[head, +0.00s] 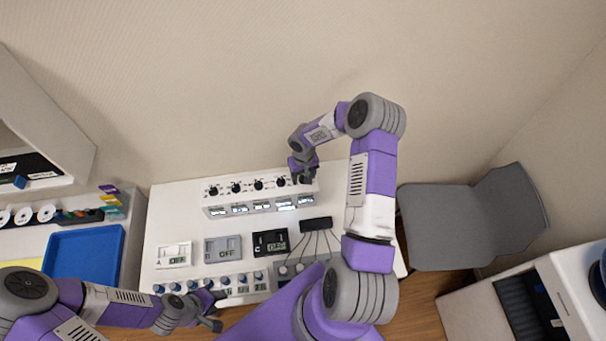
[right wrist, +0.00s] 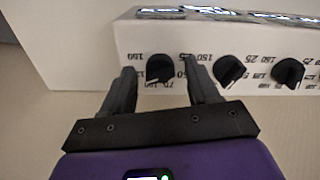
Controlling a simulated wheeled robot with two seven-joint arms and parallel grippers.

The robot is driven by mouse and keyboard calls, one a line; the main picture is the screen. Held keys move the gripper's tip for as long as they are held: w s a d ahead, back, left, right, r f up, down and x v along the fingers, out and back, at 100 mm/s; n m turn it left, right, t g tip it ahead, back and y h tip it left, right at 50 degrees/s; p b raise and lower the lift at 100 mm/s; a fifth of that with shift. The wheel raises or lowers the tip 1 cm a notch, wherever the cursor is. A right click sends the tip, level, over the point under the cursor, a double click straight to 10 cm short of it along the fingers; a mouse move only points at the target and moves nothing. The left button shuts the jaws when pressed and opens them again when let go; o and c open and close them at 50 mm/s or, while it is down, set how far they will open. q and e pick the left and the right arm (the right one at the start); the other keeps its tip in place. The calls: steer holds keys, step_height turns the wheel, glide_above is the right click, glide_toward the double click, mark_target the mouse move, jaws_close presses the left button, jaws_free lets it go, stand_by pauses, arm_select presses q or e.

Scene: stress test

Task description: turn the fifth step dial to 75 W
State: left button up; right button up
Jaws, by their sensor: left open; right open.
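The white step-dial box (head: 262,199) stands at the back of the white table, with a row of black dials along it and small screens below them. The fifth dial, at the right end of the row, is mostly hidden by my right gripper (head: 303,174) in the head view. In the right wrist view the end dial (right wrist: 160,68) is a black knob with printed numbers around it. My right gripper (right wrist: 158,70) is open, with one finger on each side of this knob. Its exact pointer setting is hard to read. My left gripper (head: 214,312) is open and empty at the table's front edge.
Switch boxes, including a grey one (head: 223,249) and a black one (head: 270,243), lie mid-table. A row of blue-capped knobs (head: 192,284) runs along the front. A blue tray (head: 84,262) is at left, a grey chair (head: 440,225) at right.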

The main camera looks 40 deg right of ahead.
steer(key=shift+c, duration=0.2)
steer(key=c, duration=1)
steer(key=shift+n, duration=0.3)
steer(key=n+b, duration=0.2)
steer(key=shift+w+f+n, duration=0.1)
steer(key=shift+n, duration=0.2)
steer(key=n+b, duration=0.1)
steer(key=n, duration=0.3)
steer(key=shift+b, duration=0.3)
steer(key=n, duration=0.5)
steer(key=shift+b, duration=0.4)
steer(key=n, duration=0.5)
steer(key=shift+n, duration=0.3)
